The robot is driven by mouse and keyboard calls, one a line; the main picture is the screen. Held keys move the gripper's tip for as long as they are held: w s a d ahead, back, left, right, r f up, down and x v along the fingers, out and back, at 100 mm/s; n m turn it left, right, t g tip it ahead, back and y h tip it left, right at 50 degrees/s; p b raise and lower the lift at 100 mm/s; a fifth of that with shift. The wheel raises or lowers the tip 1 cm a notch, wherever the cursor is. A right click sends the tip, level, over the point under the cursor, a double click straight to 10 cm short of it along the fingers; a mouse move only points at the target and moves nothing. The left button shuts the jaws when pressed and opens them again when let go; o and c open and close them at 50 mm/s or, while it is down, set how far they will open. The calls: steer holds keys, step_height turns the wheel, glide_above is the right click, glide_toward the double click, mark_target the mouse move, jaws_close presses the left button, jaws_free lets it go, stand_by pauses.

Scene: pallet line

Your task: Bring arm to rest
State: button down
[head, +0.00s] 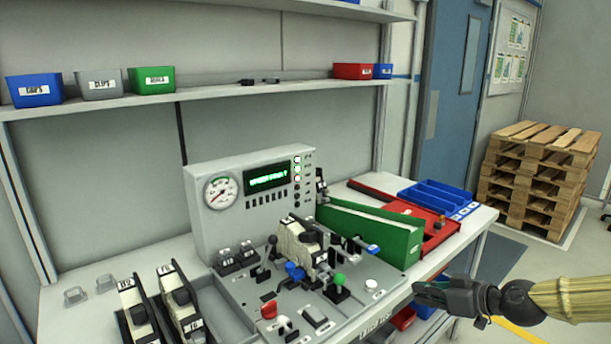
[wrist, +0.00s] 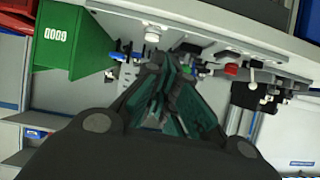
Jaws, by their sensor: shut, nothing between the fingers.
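My gripper (head: 418,289) is at the right front edge of the workbench (head: 95,317) in the head view, in front of the control console. Its fingers (wrist: 165,95) show in the wrist view, closed together with nothing held. My arm reaches in from the right edge of the head view. The console (head: 250,236) carries a gauge, a green lit display and several levers and knobs. The gripper appears apart from the levers and the green bin.
A green bin (head: 400,239) stands right of the console, also in the wrist view (wrist: 75,42). A red tray (head: 437,238) and blue bins (head: 437,195) lie behind it. Dark upright units (head: 183,313) stand at front left. Wooden pallets (head: 533,190) are stacked at the back right.

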steer(key=s+a+f+m+g+h, duration=0.25)
steer(key=s+f, duration=0.55)
steer(key=f, duration=0.4)
steer(key=s+a+f+m+g+h, duration=0.1)
steer(key=s+a+f+m+g, duration=0.2)
steer(key=s+f, duration=0.7)
steer(key=s+f+m+g+h, duration=0.1)
steer(key=s+f+g+h, duration=0.1)
steer(key=s+f, duration=0.6)
steer(key=s+f+m+g+h, duration=0.1)
steer(key=s+f+g+h, duration=0.1)
steer(key=s+f, duration=0.6)
steer(key=s, duration=0.5)
steer(key=shift+s+a, duration=0.15)
steer(key=shift+s, duration=0.15)
